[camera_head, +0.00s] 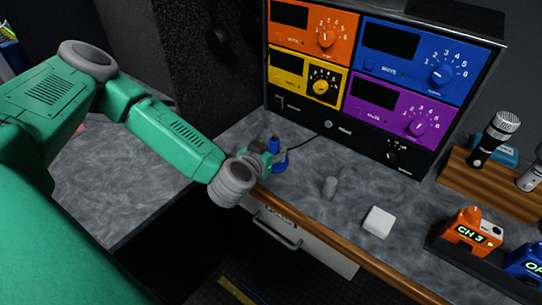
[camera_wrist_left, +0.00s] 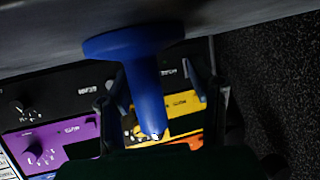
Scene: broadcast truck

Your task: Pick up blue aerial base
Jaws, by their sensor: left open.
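The blue aerial base (camera_head: 281,165) stands upright on the grey marbled counter, near its wooden front edge. It has a round foot and a narrower stem. My left gripper (camera_head: 268,158) is at it, coming in from the left and partly covering it. In the left wrist view the picture is upside down, and the blue aerial base (camera_wrist_left: 146,85) has its foot at the top and its stem pointing down. The fingers of my left gripper (camera_wrist_left: 157,92) are open, one on each side of the stem. I cannot tell whether either touches it. My right gripper is not in view.
A rack with orange, blue, yellow and purple panels (camera_head: 405,70) stands behind. Farther right are a wooden microphone stand (camera_head: 485,184) and an orange CH 3 pack (camera_head: 468,232). A drawer (camera_head: 290,233) is below.

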